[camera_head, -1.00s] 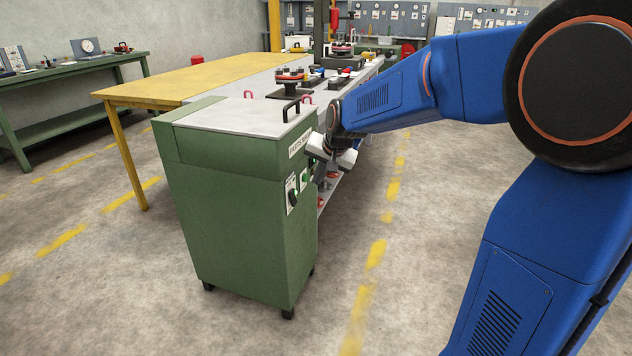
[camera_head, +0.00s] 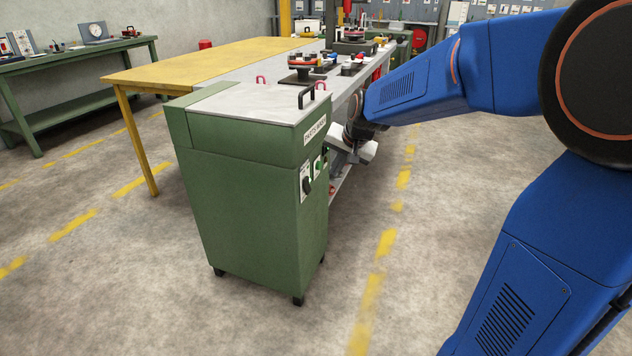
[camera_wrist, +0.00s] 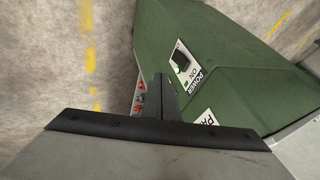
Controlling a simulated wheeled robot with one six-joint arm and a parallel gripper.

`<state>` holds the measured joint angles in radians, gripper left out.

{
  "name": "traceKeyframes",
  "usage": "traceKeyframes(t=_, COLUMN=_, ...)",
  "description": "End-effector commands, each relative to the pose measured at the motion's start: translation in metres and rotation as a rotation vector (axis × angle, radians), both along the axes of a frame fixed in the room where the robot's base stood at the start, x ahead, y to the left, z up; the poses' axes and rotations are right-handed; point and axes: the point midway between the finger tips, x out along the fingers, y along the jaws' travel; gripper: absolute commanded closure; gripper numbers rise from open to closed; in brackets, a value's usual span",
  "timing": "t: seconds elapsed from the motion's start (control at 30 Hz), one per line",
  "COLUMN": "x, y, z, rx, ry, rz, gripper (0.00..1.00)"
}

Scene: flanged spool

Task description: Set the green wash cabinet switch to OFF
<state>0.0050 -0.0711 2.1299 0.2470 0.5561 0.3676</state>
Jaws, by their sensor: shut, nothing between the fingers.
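The green wash cabinet (camera_head: 245,205) stands at centre left in the head view, with a grey lid top. Its switch (camera_head: 307,184) is a black part on a white plate on the narrow right-hand face. In the wrist view the switch (camera_wrist: 181,61) shows beside the words POWER and ON; its exact position is hard to read. My gripper (camera_head: 338,157) is beyond the cabinet's right edge, partly hidden by it, apart from the switch. In the wrist view its thin fingers (camera_wrist: 159,82) are together and empty, with the switch beyond their tips.
A black handle (camera_head: 306,97) stands up from the lid. A yellow-topped table (camera_head: 200,70) and a bench with parts adjoin the cabinet behind. The floor in front and to the right is clear.

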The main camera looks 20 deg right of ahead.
Motion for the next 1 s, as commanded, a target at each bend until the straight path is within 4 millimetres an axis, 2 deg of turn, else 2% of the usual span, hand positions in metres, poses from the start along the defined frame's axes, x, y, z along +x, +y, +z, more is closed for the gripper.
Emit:
traceKeyframes(t=0.17, x=0.006, y=0.002, z=-0.011, rx=0.001, ry=0.003, rz=0.001, gripper=1.00)
traceKeyframes(t=0.73, x=0.053, y=0.014, z=-0.089, rx=-0.001, ry=0.003, rz=0.001, gripper=1.00)
traceKeyframes(t=0.83, x=0.061, y=0.028, z=-0.091, rx=0.000, ry=0.001, rz=0.004, gripper=1.00)
traceKeyframes(t=1.0, x=0.070, y=0.039, z=-0.096, rx=0.000, ry=0.002, rz=0.002, gripper=1.00)
